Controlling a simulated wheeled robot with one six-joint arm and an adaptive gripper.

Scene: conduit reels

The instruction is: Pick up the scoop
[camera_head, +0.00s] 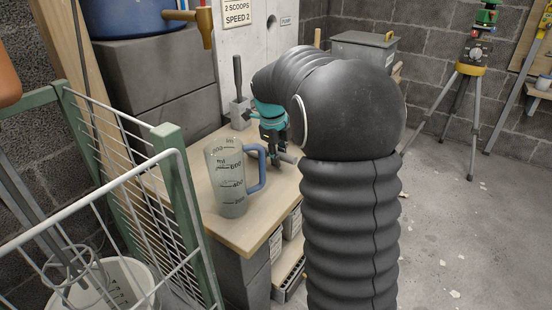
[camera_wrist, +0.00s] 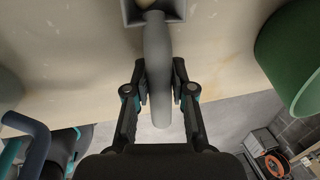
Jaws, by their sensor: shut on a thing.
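The scoop is grey, with a long rounded handle and a squarish head. In the wrist view the scoop (camera_wrist: 157,45) runs down from the top middle, its head cut off by the top edge. My gripper (camera_wrist: 158,72) has its two black fingers closed on either side of the handle, and the handle's end sticks out between them. In the head view my gripper (camera_head: 276,142) is over the far right part of the wooden worktop (camera_head: 262,222), with a bit of the scoop (camera_head: 287,157) showing below it. My arm hides the rest. I cannot tell whether the scoop touches the worktop.
A clear measuring jug (camera_head: 231,185) with a blue handle stands on the worktop left of my gripper. A grey holder (camera_head: 240,112) with a dark-handled tool stands behind. A green container (camera_wrist: 283,50) is at the right of the wrist view. A wire rack (camera_head: 130,190) borders the left.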

